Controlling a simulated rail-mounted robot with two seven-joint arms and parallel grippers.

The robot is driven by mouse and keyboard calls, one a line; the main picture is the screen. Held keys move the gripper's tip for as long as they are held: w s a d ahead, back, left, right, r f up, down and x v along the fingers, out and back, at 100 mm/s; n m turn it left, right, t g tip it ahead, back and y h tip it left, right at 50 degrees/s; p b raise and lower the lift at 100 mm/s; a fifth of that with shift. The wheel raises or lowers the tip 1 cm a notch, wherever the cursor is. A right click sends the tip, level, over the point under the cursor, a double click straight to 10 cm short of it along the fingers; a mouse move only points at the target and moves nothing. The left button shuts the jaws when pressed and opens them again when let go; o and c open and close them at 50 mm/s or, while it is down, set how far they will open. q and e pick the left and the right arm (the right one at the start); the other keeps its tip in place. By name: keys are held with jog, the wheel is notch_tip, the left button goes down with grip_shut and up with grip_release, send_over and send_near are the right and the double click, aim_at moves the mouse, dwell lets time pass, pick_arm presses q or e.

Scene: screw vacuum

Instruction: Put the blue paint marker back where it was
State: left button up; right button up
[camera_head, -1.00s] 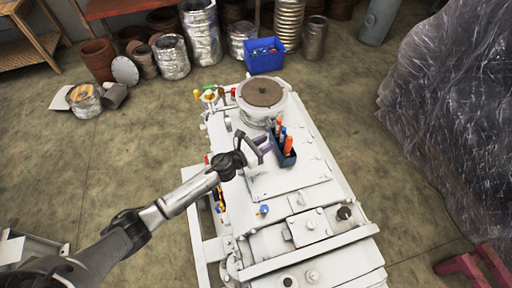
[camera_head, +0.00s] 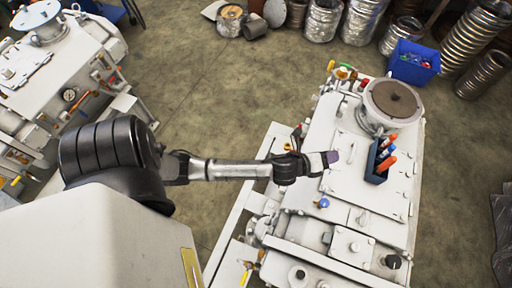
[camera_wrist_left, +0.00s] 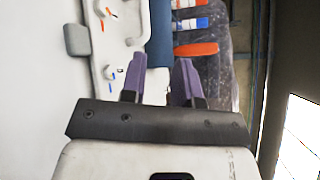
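The dark blue marker holder (camera_head: 370,165) stands on the flat cover of the white vacuum machine (camera_head: 330,128). Several markers stand in it: orange ones (camera_head: 386,164) and one with a blue part (camera_head: 383,155), seemingly the blue paint marker. In the left wrist view, the holder (camera_wrist_left: 159,40) lies ahead of the fingers, with an orange marker (camera_wrist_left: 197,50) and a blue-ended marker (camera_wrist_left: 198,23) sticking out of it. My left gripper (camera_head: 331,158) is left of the holder and apart from it. In the wrist view its purple fingers (camera_wrist_left: 164,80) are spread, with nothing held between them. My right gripper is out of view.
A round flange with a brown top (camera_head: 392,99) rises behind the holder. A blue knob (camera_head: 323,203) sits on the machine near my gripper. A blue bin (camera_head: 413,62) stands beyond the machine. Another white machine (camera_head: 60,70) is at far left, with clear floor between.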

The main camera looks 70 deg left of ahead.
pick_arm(q)
jog(key=s+d+f+n+g, duration=0.1)
jog(key=s+n+g, duration=0.5)
jog(key=s+n, duration=0.4)
jog(key=s+d+f+n+g, duration=0.2)
jog(key=s+n+g, duration=0.4)
jog(key=s+n, duration=0.5)
jog(key=s, duration=0.6)
jog(key=shift+d, duration=0.2)
